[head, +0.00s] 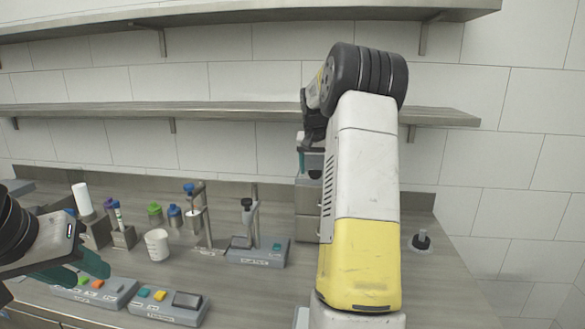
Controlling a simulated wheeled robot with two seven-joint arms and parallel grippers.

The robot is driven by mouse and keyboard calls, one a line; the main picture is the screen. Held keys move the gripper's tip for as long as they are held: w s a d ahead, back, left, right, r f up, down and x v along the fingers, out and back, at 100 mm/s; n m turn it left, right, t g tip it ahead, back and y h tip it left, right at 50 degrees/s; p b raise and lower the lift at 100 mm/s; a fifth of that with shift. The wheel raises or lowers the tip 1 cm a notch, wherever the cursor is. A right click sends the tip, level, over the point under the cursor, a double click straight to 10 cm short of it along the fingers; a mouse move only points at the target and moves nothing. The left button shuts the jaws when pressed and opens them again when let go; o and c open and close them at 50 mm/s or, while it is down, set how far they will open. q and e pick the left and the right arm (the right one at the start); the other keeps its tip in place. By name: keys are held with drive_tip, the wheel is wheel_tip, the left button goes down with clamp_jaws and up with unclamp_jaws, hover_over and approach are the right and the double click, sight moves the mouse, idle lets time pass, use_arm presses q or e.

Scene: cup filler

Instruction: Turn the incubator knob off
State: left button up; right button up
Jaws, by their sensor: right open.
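No knob can be made out for certain, and I cannot tell which device is the incubator. A grey metal box unit (307,196) stands against the back wall, mostly hidden behind my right arm. My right gripper (309,164) is open, its teal fingers just above and in front of this unit, partly covered by my own arm. A small black knob-like piece on a round base (421,241) stands on the counter to the right of my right arm. My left gripper (92,268), with teal fingers, is low at the left edge above the counter; its opening is unclear.
Button panels (170,306) line the counter's front left. A white cup (157,244), a stand device (257,250), colored-cap bottles (154,213) and a white roll (82,200) stand behind. A metal shelf (235,112) runs above. The right counter is mostly clear.

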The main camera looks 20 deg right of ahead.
drive_tip(key=v, duration=0.7)
drive_tip(key=shift+r, duration=0.35)
drive_tip(key=shift+s+a, duration=0.1)
